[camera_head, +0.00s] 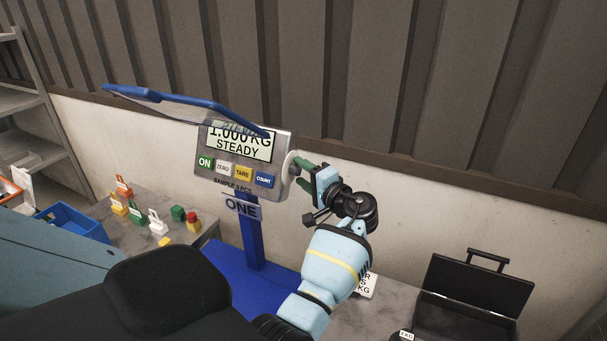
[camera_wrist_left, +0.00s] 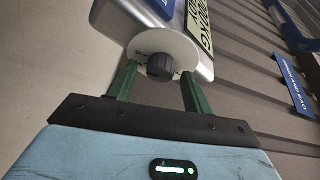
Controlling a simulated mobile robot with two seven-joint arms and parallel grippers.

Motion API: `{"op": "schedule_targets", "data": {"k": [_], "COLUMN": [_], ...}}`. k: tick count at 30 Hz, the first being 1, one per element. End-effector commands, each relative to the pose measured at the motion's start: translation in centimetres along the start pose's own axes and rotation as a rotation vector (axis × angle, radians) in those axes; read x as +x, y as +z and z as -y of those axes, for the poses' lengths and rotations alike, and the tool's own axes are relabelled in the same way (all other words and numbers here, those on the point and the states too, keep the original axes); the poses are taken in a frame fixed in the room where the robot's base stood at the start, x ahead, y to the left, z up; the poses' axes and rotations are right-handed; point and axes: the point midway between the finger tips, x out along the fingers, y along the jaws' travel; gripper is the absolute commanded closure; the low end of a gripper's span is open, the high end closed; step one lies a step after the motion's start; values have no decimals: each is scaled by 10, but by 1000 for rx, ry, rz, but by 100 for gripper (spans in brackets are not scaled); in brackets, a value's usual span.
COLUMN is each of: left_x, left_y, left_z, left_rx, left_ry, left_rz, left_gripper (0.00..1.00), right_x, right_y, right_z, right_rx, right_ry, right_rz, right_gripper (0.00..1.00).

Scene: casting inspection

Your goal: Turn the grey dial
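The grey dial (camera_wrist_left: 160,65) is a dark ribbed knob on a round pale plate on the side of the scale's display box; it shows in the left wrist view. In the head view the plate (camera_head: 289,163) shows at the box's right side, but the knob is not clear. My left gripper (camera_head: 303,174) is open beside it. In the left wrist view its two green fingers (camera_wrist_left: 158,72) stand on either side of the dial, with gaps between them and the knob. My right gripper is not in view.
The display box (camera_head: 235,155) reads 1.000 KG STEADY and stands on a blue post. A raised blue-edged cover (camera_head: 188,105) is above it. Several coloured weights (camera_head: 158,221) and a blue crate (camera_head: 75,222) are left. An open black case (camera_head: 476,295) is lower right.

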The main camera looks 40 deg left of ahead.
Motion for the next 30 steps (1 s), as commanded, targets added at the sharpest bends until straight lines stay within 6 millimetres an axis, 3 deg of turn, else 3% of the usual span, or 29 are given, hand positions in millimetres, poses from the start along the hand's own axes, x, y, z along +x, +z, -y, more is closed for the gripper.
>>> {"op": "schedule_targets", "data": {"k": [11, 22, 30], "left_x": [-6, -60, -78], "left_y": [0, 0, 0], "left_z": [-1, -3, 0], "left_rx": [-1, 1, 0], "left_ry": [0, 1, 0], "left_rz": [0, -2, -1], "left_gripper": [47, 47, 47], "right_x": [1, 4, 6], "right_y": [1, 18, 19], "right_z": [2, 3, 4], "right_rx": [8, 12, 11], "right_ry": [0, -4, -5], "right_rz": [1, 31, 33], "right_gripper": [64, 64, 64]}}
